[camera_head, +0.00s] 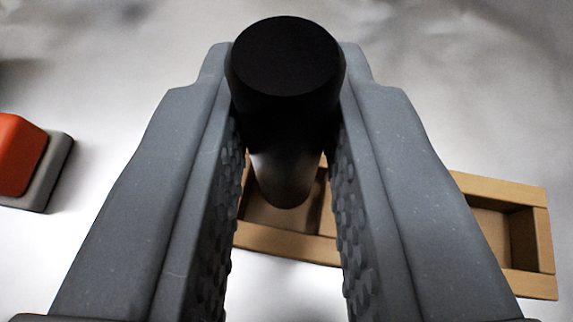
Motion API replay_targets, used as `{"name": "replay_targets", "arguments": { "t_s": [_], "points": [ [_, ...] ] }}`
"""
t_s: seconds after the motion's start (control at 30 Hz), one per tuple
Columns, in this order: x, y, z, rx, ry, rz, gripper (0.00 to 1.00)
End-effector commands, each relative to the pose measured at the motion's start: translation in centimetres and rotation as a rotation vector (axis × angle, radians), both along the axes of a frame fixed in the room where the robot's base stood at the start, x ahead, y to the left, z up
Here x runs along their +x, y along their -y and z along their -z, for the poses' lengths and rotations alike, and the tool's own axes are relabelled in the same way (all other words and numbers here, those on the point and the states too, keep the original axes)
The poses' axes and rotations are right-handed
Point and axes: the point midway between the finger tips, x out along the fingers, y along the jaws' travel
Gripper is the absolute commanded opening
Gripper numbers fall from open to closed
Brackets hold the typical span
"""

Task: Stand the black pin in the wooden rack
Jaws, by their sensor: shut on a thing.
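The black pin (287,100) is a plain dark cylinder held between the two grey fingers of my gripper (287,85). Its flat round end faces the camera and its far end points down and away. The wooden rack (285,243) lies below and beyond the pin, with square compartments. The pin's lower end overlaps a left compartment in the picture; I cannot tell whether it is inside or above it. My right finger hides the middle of the rack. A right compartment (492,235) shows empty.
An orange block (18,155) on a grey base (50,172) stands at the left edge, apart from the rack. The pale surface (470,90) behind the rack is clear.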

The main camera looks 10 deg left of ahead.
Motion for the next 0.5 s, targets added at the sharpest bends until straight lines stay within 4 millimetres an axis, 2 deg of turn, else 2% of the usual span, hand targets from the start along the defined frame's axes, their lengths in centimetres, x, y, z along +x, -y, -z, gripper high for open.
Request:
{"name": "replay_targets", "arguments": {
  "t_s": [0.03,0.1,0.47,0.5],
  "points": [
    [0.0,0.0,1.1,-0.001,-0.003,0.000,0.00],
    [0.0,0.0,1.8,0.000,-0.001,0.000,0.00],
    [0.0,0.1,2.1,0.001,0.001,0.001,0.00],
    [0.0,0.1,2.1,0.001,0.001,0.001,0.26]
  ]
}}
